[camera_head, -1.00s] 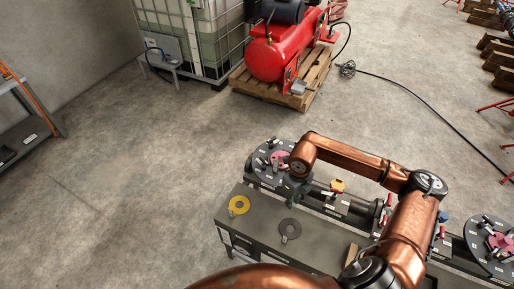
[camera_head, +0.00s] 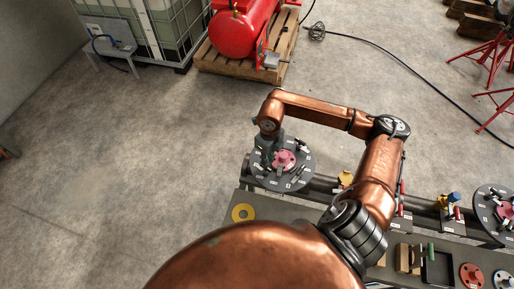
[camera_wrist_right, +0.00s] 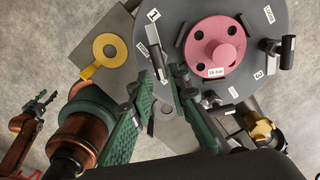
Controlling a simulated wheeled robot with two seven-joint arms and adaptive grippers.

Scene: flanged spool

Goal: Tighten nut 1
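A dark round flange disc (camera_head: 296,178) with a pink hub (camera_head: 284,160) stands at the left end of the bench, with several clamp nuts around it. In the right wrist view the disc (camera_wrist_right: 262,25) carries labels 1 and 3, and the pink hub (camera_wrist_right: 215,45) is at its middle. By label 1 is a grey bolt with its nut (camera_wrist_right: 155,58). My right gripper (camera_wrist_right: 162,75) has its green fingers apart, on either side of this bolt; contact is unclear. It covers the disc's left side in the head view (camera_head: 268,152). My left gripper (camera_wrist_right: 38,105) shows small at the left.
A yellow ring (camera_head: 243,213) lies on the bench (camera_head: 262,202); it also shows in the wrist view (camera_wrist_right: 104,50). A second flange disc (camera_head: 492,212) is at the far right. Tools and small parts lie at the lower right. Open floor lies left of the bench.

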